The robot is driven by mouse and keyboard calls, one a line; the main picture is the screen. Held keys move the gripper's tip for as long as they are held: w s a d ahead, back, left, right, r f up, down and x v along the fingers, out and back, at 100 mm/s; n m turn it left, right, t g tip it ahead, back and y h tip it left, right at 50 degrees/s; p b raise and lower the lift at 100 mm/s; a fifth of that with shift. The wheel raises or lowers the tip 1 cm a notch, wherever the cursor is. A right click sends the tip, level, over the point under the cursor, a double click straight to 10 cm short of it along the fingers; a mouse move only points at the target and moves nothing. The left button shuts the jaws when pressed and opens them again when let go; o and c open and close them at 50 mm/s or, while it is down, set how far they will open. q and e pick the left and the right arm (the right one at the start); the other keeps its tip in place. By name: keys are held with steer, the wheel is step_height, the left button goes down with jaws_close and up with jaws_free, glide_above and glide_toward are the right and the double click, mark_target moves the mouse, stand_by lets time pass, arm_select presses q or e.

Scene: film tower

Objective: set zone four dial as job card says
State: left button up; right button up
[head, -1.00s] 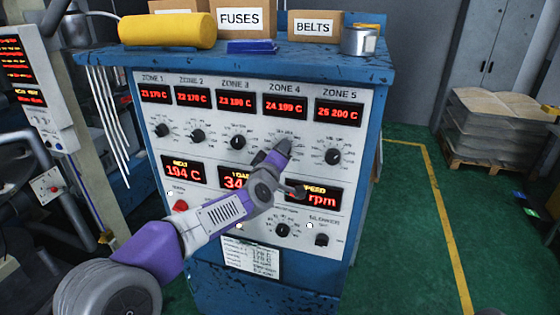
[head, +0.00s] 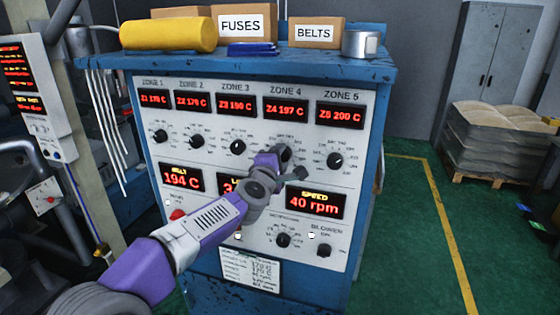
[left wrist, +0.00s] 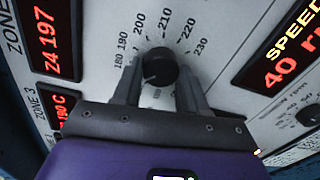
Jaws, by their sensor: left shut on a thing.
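The zone 4 dial is a black round knob (left wrist: 160,67) on the grey panel, with a printed scale running from 180 to 230 around it. My left gripper (left wrist: 158,86) has its fingers on both sides of the knob and is shut on it. A small pale mark shows at the knob's lower left; the exact setting is hard to read. In the head view my left gripper (head: 285,153) covers most of the dial. The zone 4 display (head: 286,108) reads 197 C. The job card (head: 250,269) hangs low on the panel, its text too blurred to read. My right gripper is not in view.
The zone 3 dial (head: 238,147) and zone 5 dial (head: 335,160) flank the gripper. The speed display (head: 316,204) reads 40 rpm. Boxes, a yellow roll (head: 168,34) and a metal cup (head: 360,43) stand on the cabinet top.

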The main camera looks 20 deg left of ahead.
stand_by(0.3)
arm_select(q)
steer(key=o, duration=1.1)
steer(key=shift+c, duration=0.2)
steer(key=s, duration=0.7)
steer(key=shift+s+a+b, duration=0.15)
steer(key=shift+s+b, duration=0.2)
steer(key=shift+b, duration=0.05)
steer(key=shift+w, duration=0.1)
